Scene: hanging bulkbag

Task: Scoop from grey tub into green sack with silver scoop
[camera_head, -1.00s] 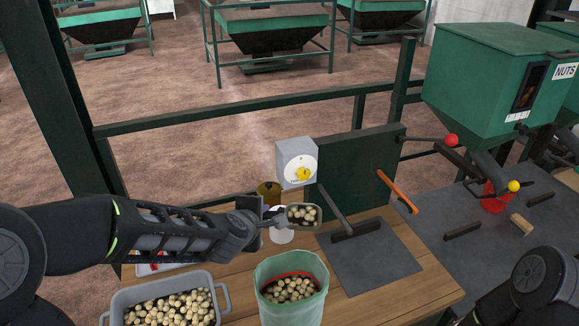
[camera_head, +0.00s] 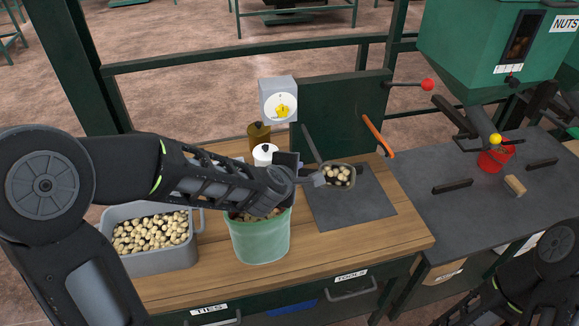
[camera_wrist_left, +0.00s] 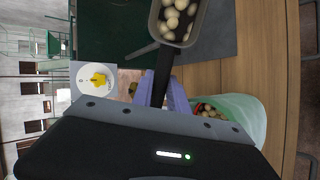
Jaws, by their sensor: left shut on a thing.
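My left gripper (camera_head: 304,174) is shut on the handle of the silver scoop (camera_head: 338,186). The scoop holds several round pale nuts and is over the dark plate, right of the sack. In the left wrist view the scoop's handle (camera_wrist_left: 161,78) runs between the fingers (camera_wrist_left: 172,97), and its loaded bowl shows at the top. The green sack (camera_head: 260,242) stands open on the bench with nuts inside; my left forearm hides part of its mouth. The grey tub (camera_head: 160,262), full of nuts, stands left of the sack. My right gripper is out of view.
A dial box (camera_head: 278,100) and a green upright panel (camera_head: 342,115) stand behind the dark plate (camera_head: 355,212). A white-topped jar (camera_head: 265,154) and a brown canister (camera_head: 258,136) stand behind the sack. A green nut hopper (camera_head: 470,55) is at right. The bench front is clear.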

